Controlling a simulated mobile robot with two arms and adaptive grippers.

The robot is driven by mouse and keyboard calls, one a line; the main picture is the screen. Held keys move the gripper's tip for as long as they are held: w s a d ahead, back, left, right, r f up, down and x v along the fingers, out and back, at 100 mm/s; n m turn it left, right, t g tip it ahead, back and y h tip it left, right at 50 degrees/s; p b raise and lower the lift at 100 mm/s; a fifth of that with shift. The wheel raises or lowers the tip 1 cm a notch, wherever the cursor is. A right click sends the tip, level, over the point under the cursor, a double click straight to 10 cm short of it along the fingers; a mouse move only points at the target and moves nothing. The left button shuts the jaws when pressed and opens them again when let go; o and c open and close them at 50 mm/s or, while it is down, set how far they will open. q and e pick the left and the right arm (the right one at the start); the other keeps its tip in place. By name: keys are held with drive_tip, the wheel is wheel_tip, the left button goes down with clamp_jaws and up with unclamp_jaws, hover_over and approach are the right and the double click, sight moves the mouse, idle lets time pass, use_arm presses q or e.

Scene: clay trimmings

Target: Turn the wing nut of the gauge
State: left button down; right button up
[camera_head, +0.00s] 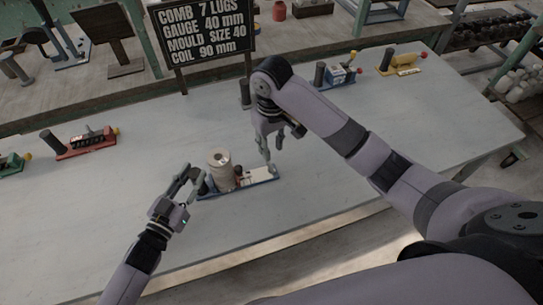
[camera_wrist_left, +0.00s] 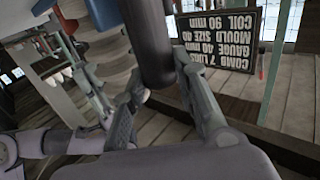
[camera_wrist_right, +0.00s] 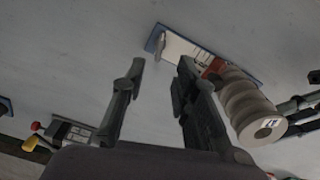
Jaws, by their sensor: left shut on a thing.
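The gauge (camera_head: 262,176) lies on the grey table, with a pale plate on a blue base. It also shows in the right wrist view (camera_wrist_right: 190,50). A beige ribbed stack (camera_head: 218,172) stands at its left part. A small grey piece (camera_wrist_right: 160,45) at the plate's free end may be the wing nut; it is too small to be sure. My left gripper (camera_head: 190,180) is shut on a dark cylindrical handle (camera_wrist_left: 150,45) at the gauge's left end. My right gripper (camera_head: 272,150) is open and empty above the gauge's right end; its parted fingers show in the right wrist view (camera_wrist_right: 160,75).
A red gauge (camera_head: 85,144) and part of a green one stand to the left. A blue gauge (camera_head: 342,76) and a yellow one (camera_head: 400,66) stand at the back right. A black sign (camera_head: 208,30) with sizes stands at the back edge. The table's front left is clear.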

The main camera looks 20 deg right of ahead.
drive_tip(key=shift+r, duration=1.8)
use_arm(q)
drive_tip(key=c, duration=1.2)
unclamp_jaws()
